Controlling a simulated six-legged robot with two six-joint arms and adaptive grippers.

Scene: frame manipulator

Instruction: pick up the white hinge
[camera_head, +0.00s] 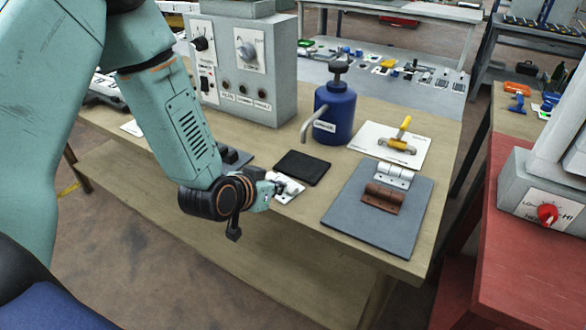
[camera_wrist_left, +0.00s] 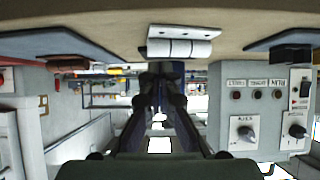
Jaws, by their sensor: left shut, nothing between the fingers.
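A white hinge (camera_head: 290,189) lies near the front edge of the wooden bench, just past my left gripper (camera_head: 268,189), which partly hides it. In the left wrist view the white hinge (camera_wrist_left: 180,46) shows its flat leaf with holes and its round barrel, just beyond the fingertips (camera_wrist_left: 162,73). The fingers are together with nothing between them. I cannot tell whether they touch the hinge. My right gripper is not in view. A pale silvery hinge (camera_head: 394,175) and a rusty brown hinge (camera_head: 382,198) lie on a grey mat (camera_head: 360,222) to the right.
A black pad (camera_head: 302,167) lies behind the white hinge. A blue can (camera_head: 334,113) with a spout and a grey control box (camera_head: 243,75) stand farther back. A yellow-handled tool (camera_head: 399,144) lies on a white sheet. Bare bench shows between the pad and grey mat.

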